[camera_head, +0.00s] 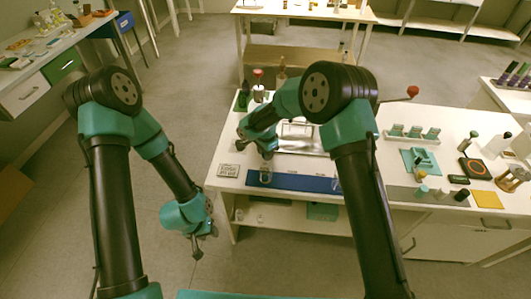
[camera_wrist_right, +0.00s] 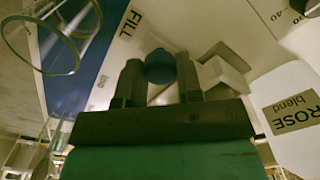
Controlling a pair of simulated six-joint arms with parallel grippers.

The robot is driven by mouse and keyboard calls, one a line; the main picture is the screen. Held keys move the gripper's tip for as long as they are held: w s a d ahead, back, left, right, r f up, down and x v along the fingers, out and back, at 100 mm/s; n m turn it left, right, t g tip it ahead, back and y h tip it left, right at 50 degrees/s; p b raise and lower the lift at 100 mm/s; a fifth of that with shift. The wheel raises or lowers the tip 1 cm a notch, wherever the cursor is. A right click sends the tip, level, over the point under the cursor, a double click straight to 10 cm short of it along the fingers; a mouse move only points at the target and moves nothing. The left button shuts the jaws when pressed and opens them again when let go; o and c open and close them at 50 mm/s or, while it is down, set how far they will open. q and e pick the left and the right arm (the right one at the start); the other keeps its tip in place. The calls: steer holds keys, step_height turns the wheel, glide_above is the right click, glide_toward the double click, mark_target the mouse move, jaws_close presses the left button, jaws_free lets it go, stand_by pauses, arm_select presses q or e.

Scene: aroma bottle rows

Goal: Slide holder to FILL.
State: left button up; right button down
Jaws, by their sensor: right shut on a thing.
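My right gripper (camera_head: 267,153) is over the left part of the white table, just behind the blue strip (camera_head: 300,182). In the right wrist view the right gripper (camera_wrist_right: 160,85) is shut on a dark blue round knob (camera_wrist_right: 160,66), which sits between its two fingers. The part below the knob is hidden, so I cannot tell the holder's full shape. The printed word FILL (camera_wrist_right: 130,24) lies close by, at the edge of the blue strip (camera_wrist_right: 85,75). My left gripper (camera_head: 203,240) hangs low, left of the table and clear of it; its jaw opening is too small to read.
A clear glass vessel (camera_head: 265,175) stands on the strip's left end; its rim shows in the wrist view (camera_wrist_right: 45,45). A white ROSE blend piece (camera_wrist_right: 290,110) is right of the gripper. A lettered card (camera_head: 228,171) lies at the table's left edge. A metal tray (camera_head: 300,138) lies behind.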

steer(key=c, duration=0.8)
jaws_free()
steer(key=shift+a, duration=0.3)
steer(key=shift+r, duration=0.1)
step_height(320, 180, up, 17)
steer(key=shift+r, duration=0.15)
